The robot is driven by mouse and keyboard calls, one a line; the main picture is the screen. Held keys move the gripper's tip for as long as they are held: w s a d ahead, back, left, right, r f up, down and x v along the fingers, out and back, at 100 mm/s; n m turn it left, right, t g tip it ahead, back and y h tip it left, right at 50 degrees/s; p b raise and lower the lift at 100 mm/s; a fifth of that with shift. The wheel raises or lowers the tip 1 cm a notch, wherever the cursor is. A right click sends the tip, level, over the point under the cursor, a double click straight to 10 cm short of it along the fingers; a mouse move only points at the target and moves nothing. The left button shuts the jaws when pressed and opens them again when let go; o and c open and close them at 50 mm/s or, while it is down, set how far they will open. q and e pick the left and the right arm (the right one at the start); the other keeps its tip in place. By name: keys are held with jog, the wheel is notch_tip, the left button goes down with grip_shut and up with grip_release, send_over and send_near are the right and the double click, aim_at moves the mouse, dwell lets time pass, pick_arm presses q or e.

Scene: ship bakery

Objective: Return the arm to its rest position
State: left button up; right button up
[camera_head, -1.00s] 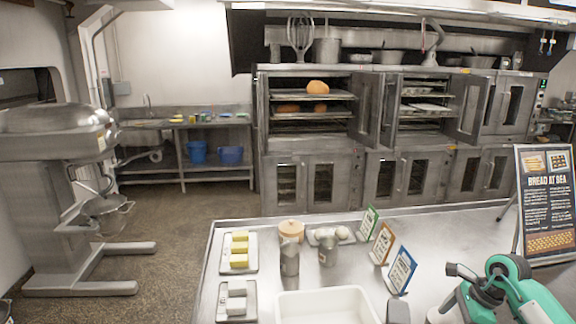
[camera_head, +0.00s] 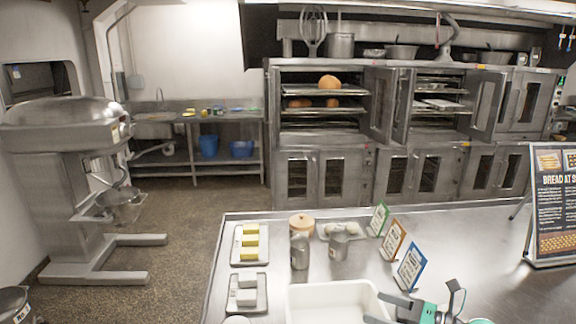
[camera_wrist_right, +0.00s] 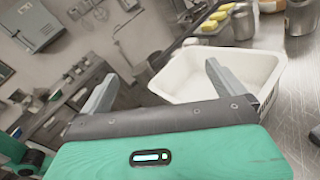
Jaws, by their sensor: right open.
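My right gripper (camera_head: 392,307) shows at the bottom of the head view, grey fingers beside the right edge of a white tub (camera_head: 335,297). In the right wrist view my right gripper (camera_wrist_right: 160,84) is open, its two grey fingers spread wide with nothing between them. The tub (camera_wrist_right: 265,72) lies beyond the fingers there, and I see nothing inside the part that shows. My left gripper is not in view.
Ovens (camera_head: 375,175) stand behind.

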jog(key=s+d+r+m+t+h, duration=0.25)
jog(key=m+t+h, duration=0.65)
jog(key=m, duration=1)
jog(key=s+d+f+m+g+h, duration=0.1)
jog(key=s+d+f+m+h, duration=0.2)
jog(key=m, duration=0.4)
jog(key=s+d+f+m+g+h, duration=0.1)
jog(key=s+d+f+m+h, duration=0.1)
jog(key=f+m+h, duration=0.4)
jog(key=s+a+f+m+g+y, duration=0.25)
jog(key=s+f+m+g, duration=0.3)
jog(key=s, duration=0.65)
jog(key=s+a+f+m+g+y, duration=0.1)
jog(key=s+a+f+m+g, duration=0.25)
jog(key=s+f+g, duration=0.55)
notch_tip(320, 180, down, 30)
jog(key=s+r, duration=0.1)
jog(key=s, duration=0.1)
jog(key=s+d+f, duration=0.2)
jog(key=s+f, duration=0.7)
jog(key=f, duration=0.1)
jog(key=s+d+f, duration=0.1)
jog(key=s+f, duration=0.8)
jog(key=s, duration=0.1)
jog(key=shift+s+d+f+g, duration=0.2)
jog(key=shift+d+f+g, duration=0.15)
jog(key=shift+d+f, duration=0.05)
